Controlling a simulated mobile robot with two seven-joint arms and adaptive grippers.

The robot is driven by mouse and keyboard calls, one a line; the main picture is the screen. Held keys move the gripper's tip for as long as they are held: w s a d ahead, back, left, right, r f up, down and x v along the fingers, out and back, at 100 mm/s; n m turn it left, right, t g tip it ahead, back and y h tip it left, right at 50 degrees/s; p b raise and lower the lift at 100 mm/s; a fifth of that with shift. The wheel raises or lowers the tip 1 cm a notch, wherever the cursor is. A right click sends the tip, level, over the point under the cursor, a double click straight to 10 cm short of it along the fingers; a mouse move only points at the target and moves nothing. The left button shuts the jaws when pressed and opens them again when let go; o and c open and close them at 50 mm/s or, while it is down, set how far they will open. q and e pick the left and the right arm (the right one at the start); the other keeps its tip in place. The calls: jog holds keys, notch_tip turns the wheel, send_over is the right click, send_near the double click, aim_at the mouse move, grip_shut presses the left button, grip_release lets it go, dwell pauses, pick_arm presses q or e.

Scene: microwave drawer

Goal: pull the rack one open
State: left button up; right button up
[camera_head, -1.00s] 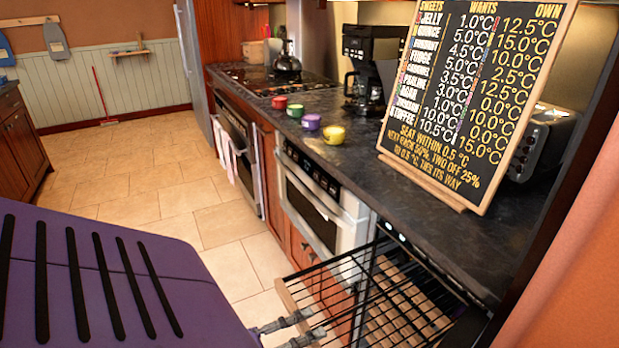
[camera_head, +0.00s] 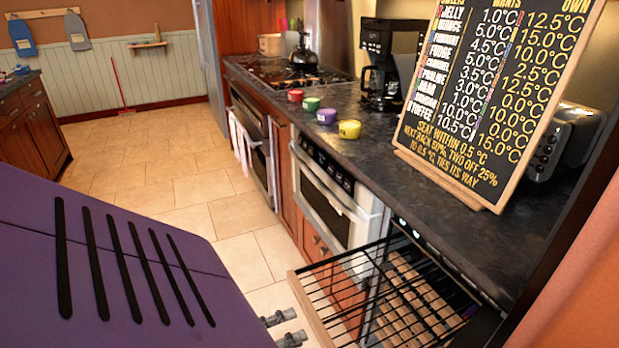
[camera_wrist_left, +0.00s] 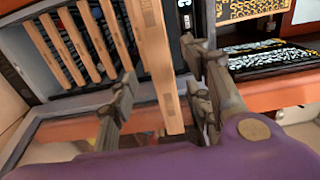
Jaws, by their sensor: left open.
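A black wire rack (camera_head: 345,285) with a light wooden front edge (camera_head: 310,315) sticks out well from the cabinet at lower right in the head view. My left gripper (camera_head: 284,328) is open, just left of that wooden edge, apart from it in this view. In the left wrist view the two fingers (camera_wrist_left: 165,100) stand wide apart. A wooden bar (camera_wrist_left: 152,60) shows between them, and it is not clear how close it is. Several more wooden rack fronts (camera_wrist_left: 75,45) lie left of it. My right gripper is not in view.
Below the pulled-out rack, more wooden-fronted racks (camera_head: 405,290) sit inside the cabinet. A counter (camera_head: 370,170) runs above with several small coloured pots, a coffee maker (camera_head: 380,70) and a leaning chalkboard (camera_head: 490,100). Tiled floor (camera_head: 170,200) is clear to the left.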

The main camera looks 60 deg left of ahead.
pick_arm(q)
jog(key=s, duration=0.5)
jog(key=shift+s+a, duration=0.15)
jog(key=shift+a, duration=0.25)
